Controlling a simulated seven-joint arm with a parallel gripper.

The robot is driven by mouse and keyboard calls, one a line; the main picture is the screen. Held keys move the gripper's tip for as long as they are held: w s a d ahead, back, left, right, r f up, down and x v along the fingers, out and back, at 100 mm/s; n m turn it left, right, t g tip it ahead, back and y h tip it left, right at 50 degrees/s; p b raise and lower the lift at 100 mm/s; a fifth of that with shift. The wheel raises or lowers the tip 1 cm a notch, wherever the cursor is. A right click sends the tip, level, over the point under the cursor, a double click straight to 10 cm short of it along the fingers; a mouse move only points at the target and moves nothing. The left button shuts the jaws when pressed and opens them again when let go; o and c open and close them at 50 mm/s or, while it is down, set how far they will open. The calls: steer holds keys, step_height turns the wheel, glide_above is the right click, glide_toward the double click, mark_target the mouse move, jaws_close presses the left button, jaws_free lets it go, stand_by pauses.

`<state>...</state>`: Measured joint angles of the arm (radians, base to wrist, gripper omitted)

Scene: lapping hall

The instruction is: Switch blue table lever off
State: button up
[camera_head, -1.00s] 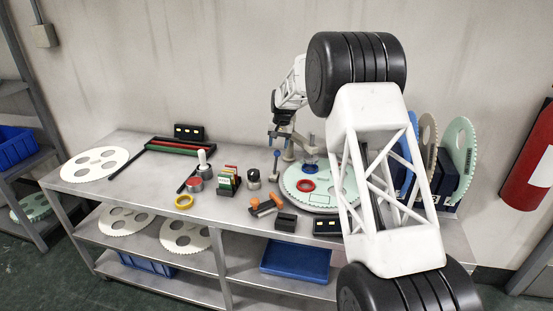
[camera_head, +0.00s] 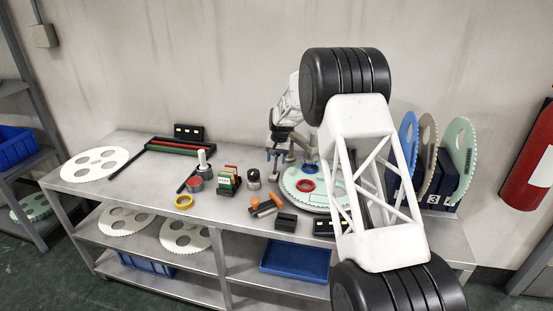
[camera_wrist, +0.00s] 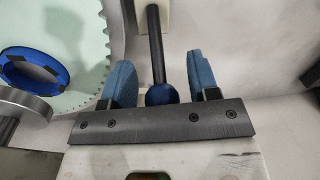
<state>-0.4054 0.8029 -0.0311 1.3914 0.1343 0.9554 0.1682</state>
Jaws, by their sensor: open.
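The blue lever has a round blue knob (camera_wrist: 162,95) on a black rod (camera_wrist: 156,45), which rises to a pale bracket in the wrist view. My gripper (camera_wrist: 163,80) is open, with one blue finger on each side of the knob. Gaps show between the knob and both fingers, and the dark palm bar is close below it. In the head view my gripper (camera_head: 275,155) is low over the table beside the round green plate, and the lever is mostly hidden there.
The pale green toothed plate (camera_head: 330,200) carries a red ring (camera_head: 305,186) and a blue ring (camera_head: 310,169). A dark cup (camera_head: 254,180), a card holder (camera_head: 228,179) and an orange-handled tool (camera_head: 268,206) stand to the left and front. Upright discs (camera_head: 460,160) stand at the right.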

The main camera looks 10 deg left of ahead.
mark_target(275, 168)
steer(key=shift+c, duration=0.2)
jaws_close()
steer(key=shift+s+r+t, duration=0.1)
steer(key=shift+s+t, duration=0.1)
steer(key=shift+t, duration=0.1)
steer(key=shift+s+r+t, duration=0.35)
steer(key=shift+s+t, duration=0.25)
steer(key=shift+t, duration=0.4)
steer(key=shift+s+r+t, duration=0.2)
steer(key=shift+s+t, duration=0.6)
steer(key=shift+t, duration=0.6)
steer(key=shift+s, duration=0.1)
steer(key=shift+s+f+n+t, duration=0.15)
steer(key=shift+s+t, duration=0.4)
steer(key=shift+t, duration=0.45)
steer(key=shift+s+r+n+t, duration=0.15)
steer(key=shift+s+t, duration=0.4)
steer(key=shift+t, duration=0.45)
steer(key=shift+o, duration=0.2)
jaws_free()
steer(key=shift+f, duration=0.1)
